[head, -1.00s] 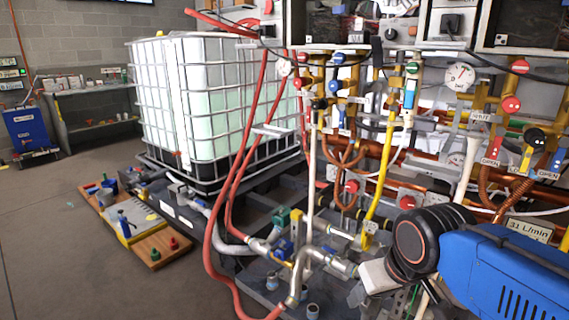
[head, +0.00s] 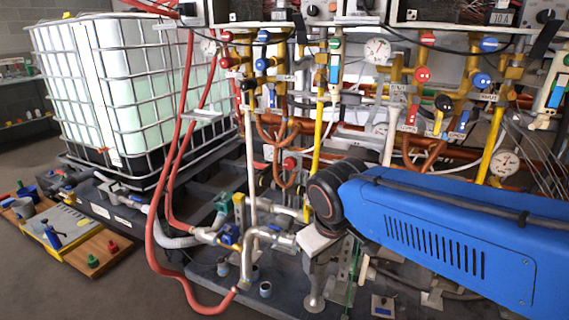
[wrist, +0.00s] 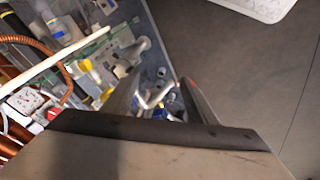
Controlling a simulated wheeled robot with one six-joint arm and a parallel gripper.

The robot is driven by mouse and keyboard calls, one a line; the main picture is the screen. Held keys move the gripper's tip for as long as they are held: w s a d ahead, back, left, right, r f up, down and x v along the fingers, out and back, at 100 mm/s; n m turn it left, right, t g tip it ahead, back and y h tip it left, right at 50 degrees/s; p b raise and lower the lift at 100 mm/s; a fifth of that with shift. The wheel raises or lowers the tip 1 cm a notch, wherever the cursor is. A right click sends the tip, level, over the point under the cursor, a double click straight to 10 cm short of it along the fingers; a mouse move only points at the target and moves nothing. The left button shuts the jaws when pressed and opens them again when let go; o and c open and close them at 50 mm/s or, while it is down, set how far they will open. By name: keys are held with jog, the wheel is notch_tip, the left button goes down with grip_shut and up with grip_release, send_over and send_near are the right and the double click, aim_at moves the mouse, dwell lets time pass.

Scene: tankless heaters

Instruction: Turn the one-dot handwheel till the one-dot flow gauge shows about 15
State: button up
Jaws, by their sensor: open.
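Several round handwheels sit on the brass pipework in the head view, among them a red handwheel (head: 422,74), a blue handwheel (head: 481,81), a black handwheel (head: 443,103) and a lower red handwheel (head: 290,163). Round white dials show too: an upper gauge (head: 377,50) and a lower right gauge (head: 504,163). I cannot make out dot marks or readings, so I cannot tell which are the one-dot pair. My gripper (wrist: 162,88) is open in the wrist view, with nothing seen gripped between its fingers. It points down past pipes towards the floor, apart from the handwheels.
A caged white tank (head: 130,95) stands at the left. Red hoses (head: 172,150) hang in front of the pipework. A wooden board (head: 95,258) with fittings lies on the floor at left. Silver pipes (head: 248,240) stand low near my arm. Open floor (head: 100,300) lies at front left.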

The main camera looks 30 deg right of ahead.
jog(key=w+d+n+g+h, duration=0.2)
jog(key=w+d+n+h, duration=0.35)
jog(key=d, duration=0.25)
jog(key=n+t+h, duration=0.7)
jog(key=n+t, duration=0.3)
jog(key=n, duration=0.8)
send_near(289, 165)
jog(key=x, duration=0.9)
jog(key=shift+w+d+r, duration=0.1)
jog(key=shift+w+d, duration=0.1)
jog(key=shift+w, duration=0.05)
jog(key=c, duration=0.8)
